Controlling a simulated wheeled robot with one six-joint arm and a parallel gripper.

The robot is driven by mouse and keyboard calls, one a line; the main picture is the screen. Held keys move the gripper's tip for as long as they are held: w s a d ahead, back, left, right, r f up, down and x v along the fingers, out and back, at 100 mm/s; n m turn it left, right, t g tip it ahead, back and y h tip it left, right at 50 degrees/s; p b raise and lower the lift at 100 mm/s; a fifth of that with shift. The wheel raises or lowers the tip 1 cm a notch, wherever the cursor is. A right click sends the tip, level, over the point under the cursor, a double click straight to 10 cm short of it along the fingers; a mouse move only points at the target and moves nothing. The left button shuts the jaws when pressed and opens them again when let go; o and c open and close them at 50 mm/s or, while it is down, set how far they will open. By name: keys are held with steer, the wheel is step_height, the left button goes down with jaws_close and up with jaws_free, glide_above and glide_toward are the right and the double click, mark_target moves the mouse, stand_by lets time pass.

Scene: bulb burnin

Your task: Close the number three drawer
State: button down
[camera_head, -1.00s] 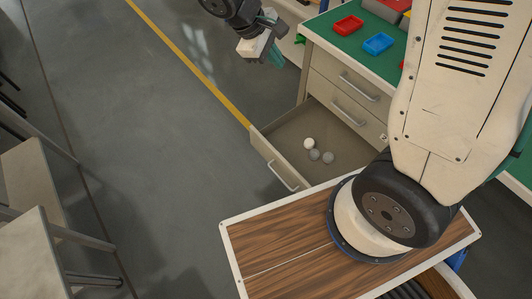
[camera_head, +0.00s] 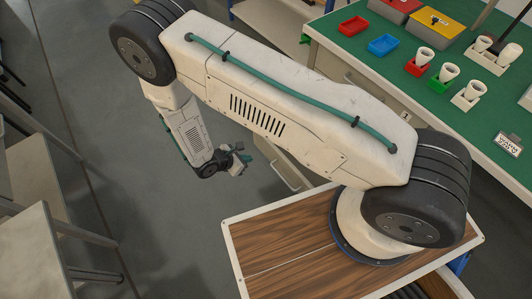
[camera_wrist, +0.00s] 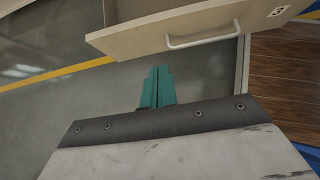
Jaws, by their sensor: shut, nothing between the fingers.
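The number three drawer (camera_wrist: 165,36) stands pulled out in the wrist view, its beige front with a pale bar handle (camera_wrist: 202,40) and a "3" label near its right end. In the head view only part of its front and handle (camera_head: 287,176) shows; my arm hides the rest, and its inside is hidden. My gripper (camera_head: 243,158) is outside the drawer, a little in front of its front panel. In the wrist view its teal fingers (camera_wrist: 157,88) are together and empty, apart from the drawer front and just left of the handle.
The green-topped bench (camera_head: 395,85) above the drawer holds a red tray (camera_head: 354,25), a blue tray (camera_head: 383,45), bins and bulb holders. My wooden base deck is close to the drawer's right end. Grey stools (camera_head: 45,175) stand at the left; floor between is clear.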

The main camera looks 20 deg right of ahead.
mark_target(275, 152)
steer(key=x, duration=0.4)
steer(key=r+x, duration=0.1)
steer(key=x, duration=0.3)
steer(key=d+x, duration=0.1)
steer(key=x, duration=0.3)
steer(key=shift+w+d+r, duration=0.15)
steer(key=shift+w+d, duration=0.2)
steer(key=shift+d, duration=0.35)
steer(key=shift+d, duration=0.1)
